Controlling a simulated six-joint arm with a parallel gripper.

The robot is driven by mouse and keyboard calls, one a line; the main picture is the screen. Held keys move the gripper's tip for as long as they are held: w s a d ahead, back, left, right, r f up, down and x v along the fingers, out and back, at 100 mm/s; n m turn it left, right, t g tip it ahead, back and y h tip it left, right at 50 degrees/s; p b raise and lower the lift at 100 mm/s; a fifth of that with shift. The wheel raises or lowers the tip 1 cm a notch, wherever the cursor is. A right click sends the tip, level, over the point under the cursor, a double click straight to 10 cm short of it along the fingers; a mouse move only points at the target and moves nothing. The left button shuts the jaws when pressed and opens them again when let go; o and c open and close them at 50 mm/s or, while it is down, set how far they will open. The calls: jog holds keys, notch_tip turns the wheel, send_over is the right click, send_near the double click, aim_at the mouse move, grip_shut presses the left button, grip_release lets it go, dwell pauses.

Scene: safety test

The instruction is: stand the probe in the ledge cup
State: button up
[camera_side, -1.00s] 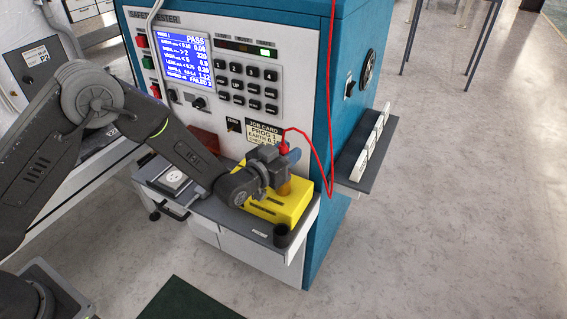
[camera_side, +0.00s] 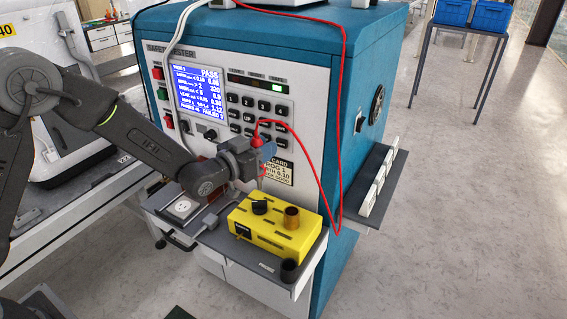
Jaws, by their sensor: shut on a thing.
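The probe (camera_side: 256,139) has a red top with a red cable leaving it. My gripper (camera_side: 261,160) is shut on it and holds it roughly upright, above the back of the yellow box (camera_side: 262,240). The probe's thin lower end seems to point down below the jaws, clear of the box, though it is small in the picture. The ledge cup (camera_side: 289,271) is a small black cup at the front right corner of the grey ledge (camera_side: 222,243). It is apart from my gripper, lower and to the right. The inside of the cup is dark.
A brass cylinder (camera_side: 293,217) and a black knob (camera_side: 260,207) stand up from the yellow box. The red cable (camera_side: 328,207) loops down right of the box. The tester panel (camera_side: 255,85) rises close behind. A socket plate (camera_side: 183,207) lies on the ledge's left.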

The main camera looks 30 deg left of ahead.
jog(key=a+r, duration=0.3)
jog(key=r, duration=0.5)
jog(key=shift+s+r, duration=0.2)
jog(key=shift+s, duration=0.1)
dwell(0.4)
jog(key=s+d+f, duration=0.4)
jog(key=d+f, duration=0.4)
jog(key=f, duration=0.1)
jog(key=s+d+f, duration=0.4)
jog(key=d+f, duration=0.4)
jog(key=f, duration=0.1)
jog(key=shift+d+f, duration=0.15)
jog(key=shift+d, duration=0.1)
jog(key=shift+s+f, duration=0.1)
jog(key=shift+f, duration=0.8)
dwell(1.0)
jog(key=shift+f, duration=0.7)
